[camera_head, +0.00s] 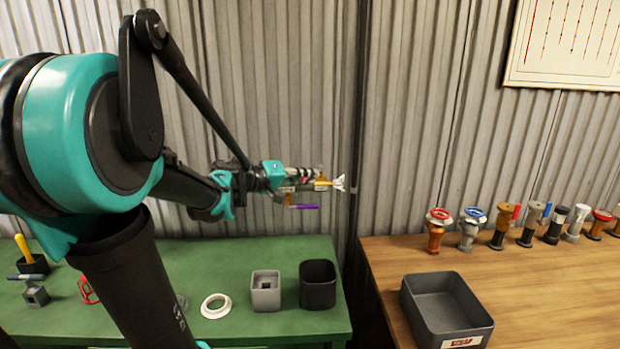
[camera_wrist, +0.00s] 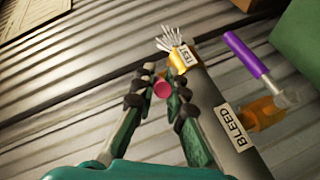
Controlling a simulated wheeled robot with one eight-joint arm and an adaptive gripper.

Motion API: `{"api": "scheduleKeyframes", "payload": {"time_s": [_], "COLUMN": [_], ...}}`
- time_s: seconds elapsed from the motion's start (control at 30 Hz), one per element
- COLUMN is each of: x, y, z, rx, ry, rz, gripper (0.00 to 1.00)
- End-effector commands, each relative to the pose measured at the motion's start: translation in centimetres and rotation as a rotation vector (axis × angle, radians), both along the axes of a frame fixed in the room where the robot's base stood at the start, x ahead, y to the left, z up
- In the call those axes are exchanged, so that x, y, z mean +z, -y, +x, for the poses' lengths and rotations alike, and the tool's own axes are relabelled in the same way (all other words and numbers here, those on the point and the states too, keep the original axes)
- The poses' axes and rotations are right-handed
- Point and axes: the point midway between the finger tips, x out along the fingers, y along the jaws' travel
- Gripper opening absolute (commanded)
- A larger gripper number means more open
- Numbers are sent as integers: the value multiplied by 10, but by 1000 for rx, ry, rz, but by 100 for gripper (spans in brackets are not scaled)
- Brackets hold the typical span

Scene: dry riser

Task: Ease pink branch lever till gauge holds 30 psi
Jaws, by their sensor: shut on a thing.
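The pink branch lever (camera_wrist: 162,90) shows end-on in the wrist view, as a small round pink end between the fingers of my gripper (camera_wrist: 160,80). My gripper is shut on it, beside the grey pipe (camera_wrist: 212,110). A purple lever (camera_wrist: 247,55) stands near the BLEED label. I cannot see a gauge dial or read any pressure.
The green bench (camera_head: 255,327) below holds a white ring (camera_head: 216,306), a grey square holder (camera_head: 265,291) and a black bin (camera_head: 317,285). The wooden table (camera_head: 525,270) at right holds a dark tray (camera_head: 442,310) and several valve fittings. My arm covers the left side.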

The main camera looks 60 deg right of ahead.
Motion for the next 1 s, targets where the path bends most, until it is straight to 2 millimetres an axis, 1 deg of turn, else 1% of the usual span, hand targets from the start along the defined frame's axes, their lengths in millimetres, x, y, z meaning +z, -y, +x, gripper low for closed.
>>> {"api": "scheduleKeyframes", "payload": {"time_s": [0.03,0.2,0.53,0.57,0.7,0.73,1.0], "x": [0,0,0,0,0,0,0], "y": [1,1,0,0,0,0,0], "z": [4,7,7,7,7,7,7], "rx": [-24,-89,-100,-100,-100,-100,-99], "ry": [-1,0,1,1,1,1,1], "rz": [1,0,0,0,0,0,-1], "gripper": [0,0,0,13,31,33,33]}}
